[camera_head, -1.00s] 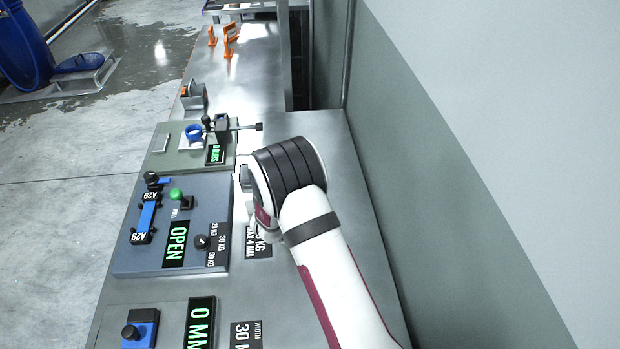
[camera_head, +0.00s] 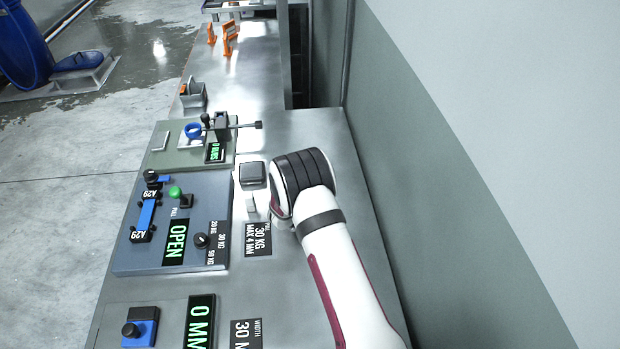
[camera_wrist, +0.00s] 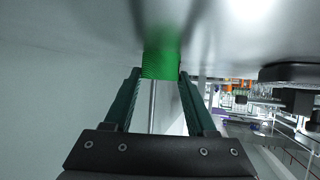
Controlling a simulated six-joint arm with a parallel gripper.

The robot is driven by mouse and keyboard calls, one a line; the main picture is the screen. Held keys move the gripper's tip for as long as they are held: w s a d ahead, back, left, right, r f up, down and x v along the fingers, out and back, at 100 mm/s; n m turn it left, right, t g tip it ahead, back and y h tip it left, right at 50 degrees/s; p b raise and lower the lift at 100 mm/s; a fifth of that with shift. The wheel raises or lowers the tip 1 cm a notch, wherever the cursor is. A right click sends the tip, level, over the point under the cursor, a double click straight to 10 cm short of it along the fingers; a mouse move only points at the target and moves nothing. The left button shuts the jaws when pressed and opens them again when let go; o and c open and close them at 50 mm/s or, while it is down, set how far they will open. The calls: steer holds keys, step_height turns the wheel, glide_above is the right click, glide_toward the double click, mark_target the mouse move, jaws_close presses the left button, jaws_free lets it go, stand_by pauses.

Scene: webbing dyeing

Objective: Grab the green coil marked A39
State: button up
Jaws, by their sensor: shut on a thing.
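A green ribbed coil (camera_wrist: 161,65) stands at the top middle of the wrist view, against a grey metal surface. My gripper (camera_wrist: 159,76) has its two dark green fingers on either side of the coil and is shut on it. No A39 mark can be read on the part that shows. A thin metal rod shows below the coil, between the fingers. In the head view my wrist hides the fingers and the coil.
A dark square block (camera_head: 253,174) and a 30 KG plate (camera_head: 258,240) are on the metal bench (camera_head: 325,128). A grey wall (camera_head: 450,190) stands close at right.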

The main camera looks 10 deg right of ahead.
steer(key=shift+c, duration=1.3)
